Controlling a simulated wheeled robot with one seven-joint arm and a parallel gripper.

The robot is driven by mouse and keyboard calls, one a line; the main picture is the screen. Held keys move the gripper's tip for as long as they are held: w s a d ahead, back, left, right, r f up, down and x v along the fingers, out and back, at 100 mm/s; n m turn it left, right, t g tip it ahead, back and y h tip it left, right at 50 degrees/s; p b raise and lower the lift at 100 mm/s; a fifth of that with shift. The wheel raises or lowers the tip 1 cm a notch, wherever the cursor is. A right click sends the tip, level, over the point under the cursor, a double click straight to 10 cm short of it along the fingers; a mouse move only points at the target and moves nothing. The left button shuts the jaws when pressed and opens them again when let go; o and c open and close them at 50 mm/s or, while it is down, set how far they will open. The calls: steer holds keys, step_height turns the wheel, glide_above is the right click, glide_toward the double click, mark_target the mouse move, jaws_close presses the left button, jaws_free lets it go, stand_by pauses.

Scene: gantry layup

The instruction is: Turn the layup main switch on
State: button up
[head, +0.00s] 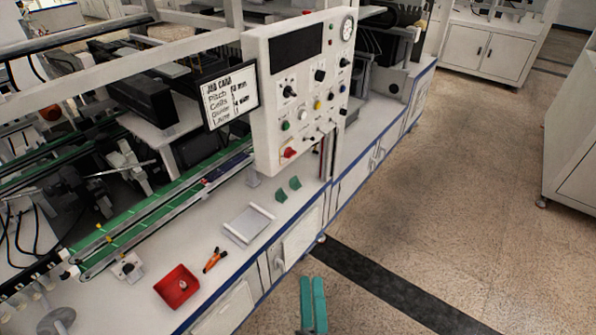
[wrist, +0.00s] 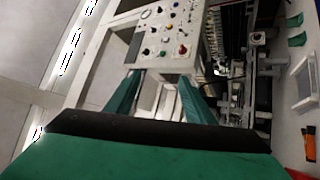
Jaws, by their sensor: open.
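A white control panel (head: 262,105) stands upright over the bench in the head view, with a dark display, a round gauge, black knobs and coloured buttons. A red knob (head: 289,152) sits at its lower left; I read no label that says which control is the main switch. The panel (wrist: 148,52) also shows rotated in the wrist view, beyond my fingertips. My gripper (head: 313,280) is at the bottom of the head view, over the floor in front of the bench. Its green fingers (wrist: 160,82) are apart and empty, clear of the panel.
The white bench top (head: 222,262) holds a red bin (head: 177,287), an orange-handled tool (head: 214,260), a pale tray (head: 248,224) and green pieces (head: 295,183). A job card (head: 229,95) hangs left of the panel. The floor (head: 430,190) on the right is open.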

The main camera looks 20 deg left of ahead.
steer(key=w+a+r+n+g+y, duration=0.3)
steer(key=w+n+g+y, duration=0.2)
steer(key=w+n, duration=0.4)
steer(key=w+a+r+n+g+y, duration=0.35)
steer(key=w+n+g+y, duration=0.35)
steer(key=n, duration=0.5)
steer(key=n+g+h, duration=0.4)
steer(key=n, duration=0.6)
glide_toward(294, 154)
steer(key=x, duration=0.8)
steer(key=shift+s, duration=0.15)
steer(key=c, duration=1)
